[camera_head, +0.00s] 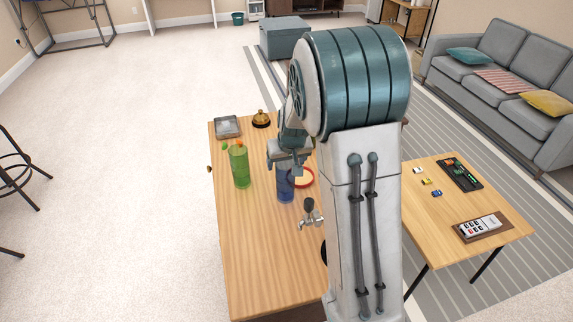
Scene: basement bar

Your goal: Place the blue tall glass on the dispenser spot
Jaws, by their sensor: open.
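The blue tall glass (285,187) stands upright on the wooden bar table (265,255). My gripper (289,168) is open and points down at the top of the glass; its fingers cover the rim. I cannot tell whether the fingers touch it. A metal tap with a dark handle (311,212) shows just in front and to the right of the glass, beside my arm. My arm hides most of what lies around the tap, and I cannot make out the dispenser spot.
A green glass with garnish (239,166) stands left of the blue glass. A round red-rimmed dish (303,177) lies just right of it. A grey tray (227,127) and a dark gold-topped bell (261,119) sit at the far end. The front left of the tabletop is clear.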

